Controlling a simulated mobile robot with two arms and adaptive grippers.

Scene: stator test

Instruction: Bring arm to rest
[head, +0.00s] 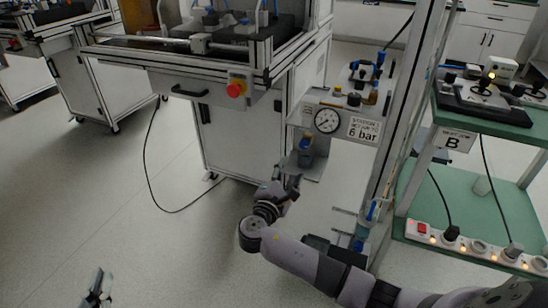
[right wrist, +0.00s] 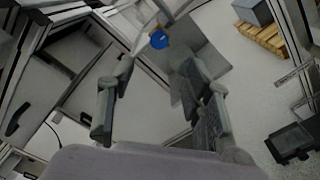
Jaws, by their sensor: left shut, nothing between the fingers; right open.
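My right arm (head: 310,262) reaches in from the lower right of the head view and bends up at the wrist. Its gripper (head: 288,187) is in front of the white cabinet, below the gauge station. In the right wrist view the right gripper (right wrist: 157,92) has its two fingers apart, with nothing between them. My left gripper (head: 97,290) shows small at the lower left edge of the head view, over bare floor. It is shut and empty. The rest of the left arm is out of view.
A gauge station (head: 327,120) marked 6 bar and a metal post (head: 398,125) stand near my right arm. A wheeled cabinet (head: 240,135) with a red knob (head: 236,88) stands behind. A green shelf (head: 475,205) is at right. Floor (head: 120,220) at left is mostly clear, with a black cable.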

